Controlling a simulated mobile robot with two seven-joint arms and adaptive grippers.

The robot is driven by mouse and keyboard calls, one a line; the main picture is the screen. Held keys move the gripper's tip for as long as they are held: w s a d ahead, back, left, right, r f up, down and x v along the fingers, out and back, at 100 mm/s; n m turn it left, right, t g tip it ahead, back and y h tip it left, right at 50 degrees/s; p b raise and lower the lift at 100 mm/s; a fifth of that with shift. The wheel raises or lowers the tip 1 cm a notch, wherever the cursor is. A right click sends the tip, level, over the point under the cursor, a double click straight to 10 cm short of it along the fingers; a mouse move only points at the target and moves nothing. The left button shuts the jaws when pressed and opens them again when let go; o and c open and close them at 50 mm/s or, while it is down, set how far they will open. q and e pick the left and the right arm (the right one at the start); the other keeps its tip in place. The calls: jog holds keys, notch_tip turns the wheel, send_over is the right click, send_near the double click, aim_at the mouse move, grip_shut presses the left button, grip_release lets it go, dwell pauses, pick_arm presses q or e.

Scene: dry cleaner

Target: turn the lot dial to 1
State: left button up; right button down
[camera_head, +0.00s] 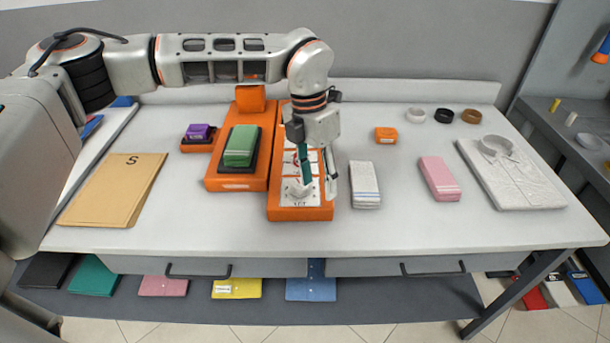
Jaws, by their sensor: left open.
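The orange dial unit (287,214) stands on the table's middle with a white face plate. A pale dial (298,188) sits low on the plate, above dark lettering too small to read surely. The number at the dial's pointer cannot be read. My left gripper (319,186) points down over the unit's right side, open, with its fingers apart. Its left fingertip is close to the dial's right side; I cannot tell whether they touch. The wrist and fingers hide part of the plate and whatever is marked above the dial. My right gripper is not in view.
Left of the unit, a green folded cloth (241,144) lies on an orange stand (222,183). Right are a striped white folded cloth (364,184), a pink one (439,177) and a folded shirt (530,185). A tan folder (112,190) lies left. The front table strip is clear.

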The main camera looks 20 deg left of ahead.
aim_at(300, 184)
pick_arm(q)
jog(key=shift+n+t+y, duration=0.4)
jog(key=shift+y, duration=0.4)
jog(key=w+a, duration=0.1)
jog(key=w+a+r, duration=0.1)
jog(key=a, duration=0.1)
jog(key=w+a+r, duration=0.1)
jog(key=a, duration=0.1)
jog(key=shift+w+r, duration=0.25)
jog(key=shift+f+p, duration=0.35)
jog(key=shift+f, duration=3.45)
jog(key=c, duration=1.1)
